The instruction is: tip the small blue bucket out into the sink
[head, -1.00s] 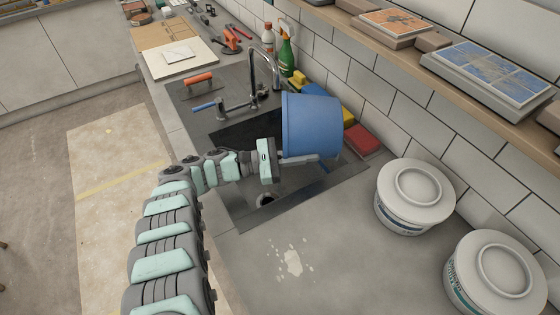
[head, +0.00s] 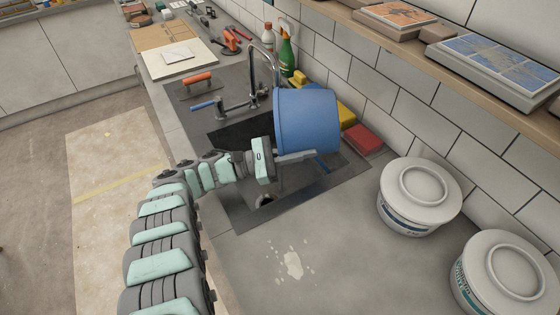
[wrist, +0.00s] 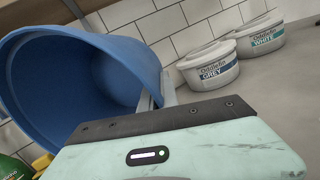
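The small blue bucket (head: 307,120) is up in the air over the right part of the sink (head: 235,138), tilted on its side. My gripper (head: 297,157) is shut on it near the rim, with one finger showing along its lower side. In the wrist view the bucket's open mouth (wrist: 75,85) faces the camera, and the visible inside is plain blue. No contents or stream show; the deeper inside is partly hidden. The gripper finger (wrist: 168,88) lies against the bucket's wall there. The sink drain (head: 265,200) shows below my gripper.
A chrome faucet (head: 254,75) stands close behind the bucket. A green spray bottle (head: 286,55), yellow sponge (head: 346,117) and red sponge (head: 363,139) are along the wall. Two lidded tubs (head: 418,195) (head: 505,275) stand right. A white splash (head: 291,264) marks the front counter.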

